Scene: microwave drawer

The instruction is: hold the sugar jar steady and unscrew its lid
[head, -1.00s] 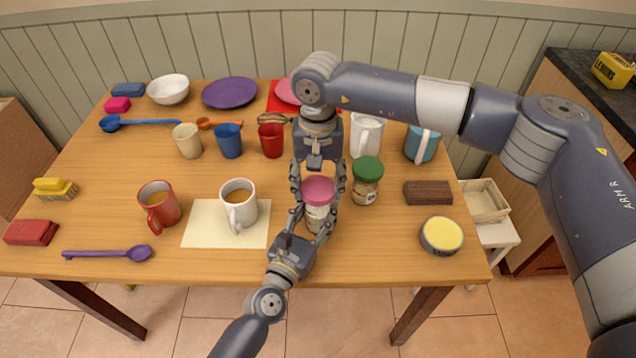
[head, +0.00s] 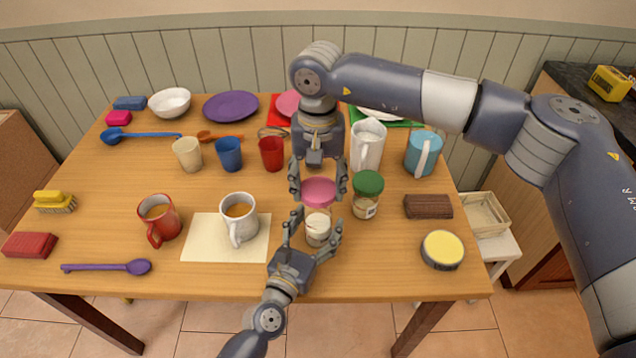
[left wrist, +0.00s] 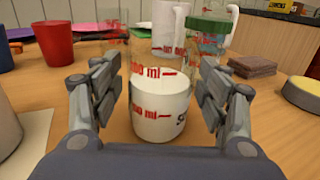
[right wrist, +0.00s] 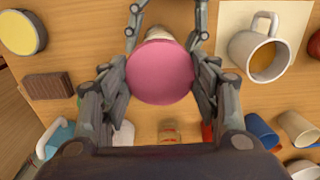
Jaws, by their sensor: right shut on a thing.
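The sugar jar (head: 318,231) stands upright near the table's front edge. It is clear glass with red marks and white sugar inside, and its top is uncovered. In the left wrist view the jar (left wrist: 160,115) stands between the fingers of my left gripper (left wrist: 162,100), with small gaps at both sides. My left gripper (head: 312,232) is open around it. The pink lid (head: 319,191) is gripped by my right gripper (head: 318,185), above and apart from the jar. In the right wrist view the lid (right wrist: 160,72) hides most of the jar.
A green-lidded jar (head: 367,196) stands close at the right of the sugar jar. A white mug (head: 239,222) of brown drink is at the left on a cream mat (head: 200,245). A yellow-topped tin (head: 442,250) and brown block (head: 428,206) lie right.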

